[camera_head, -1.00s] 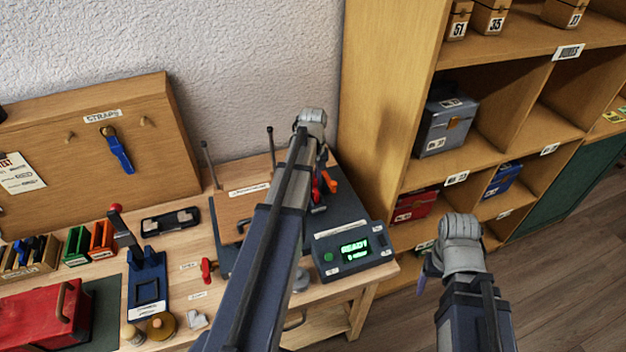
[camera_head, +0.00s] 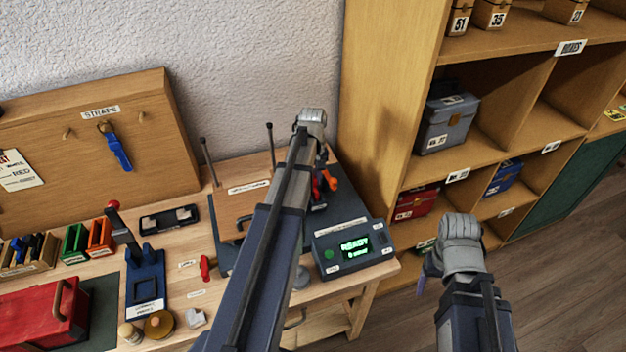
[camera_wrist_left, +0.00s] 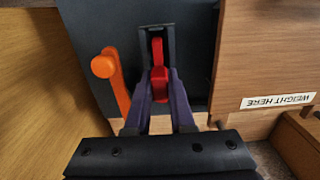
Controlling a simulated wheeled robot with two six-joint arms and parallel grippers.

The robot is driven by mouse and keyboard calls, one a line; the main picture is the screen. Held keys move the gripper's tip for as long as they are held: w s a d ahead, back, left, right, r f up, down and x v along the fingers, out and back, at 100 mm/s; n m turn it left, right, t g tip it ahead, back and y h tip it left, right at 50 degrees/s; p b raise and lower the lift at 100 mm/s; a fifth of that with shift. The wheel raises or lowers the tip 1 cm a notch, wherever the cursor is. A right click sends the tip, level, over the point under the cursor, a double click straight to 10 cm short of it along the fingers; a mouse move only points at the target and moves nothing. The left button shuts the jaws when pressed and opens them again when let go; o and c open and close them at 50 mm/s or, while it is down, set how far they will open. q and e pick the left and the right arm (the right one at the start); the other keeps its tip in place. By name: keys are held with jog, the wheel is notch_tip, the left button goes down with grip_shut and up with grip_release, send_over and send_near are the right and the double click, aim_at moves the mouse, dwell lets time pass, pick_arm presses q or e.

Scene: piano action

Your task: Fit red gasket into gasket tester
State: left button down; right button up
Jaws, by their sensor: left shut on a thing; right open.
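The red gasket (camera_wrist_left: 159,82) is between the purple fingers of my left gripper (camera_wrist_left: 160,100), which is shut on it. Its far end reaches into or over a dark slotted holder (camera_wrist_left: 170,32) on the gasket tester; I cannot tell how deep it sits. In the head view the tester (camera_head: 354,250) is a dark unit with a lit green display, and my left arm hides much of it. An orange lever (camera_wrist_left: 104,68) stands left of the gasket in the wrist view. My right gripper (camera_head: 424,274) is open and empty, right of the bench.
A wooden board (camera_wrist_left: 262,50) labelled "WEIGHT HERE" is beside the holder. Another small red piece (camera_head: 205,268) lies on the bench, near a blue stand (camera_head: 146,285) and a red box (camera_head: 40,312). The shelf unit (camera_head: 385,130) rises close on the right.

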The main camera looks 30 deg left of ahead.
pick_arm(q)
jog(key=shift+c, duration=2.2)
grip_release()
jog(key=shift+r, duration=0.15)
notch_tip(320, 180, up, 7)
jog(key=p, duration=0.7)
jog(key=shift+r+p, duration=0.15)
jog(key=shift+p, duration=0.2)
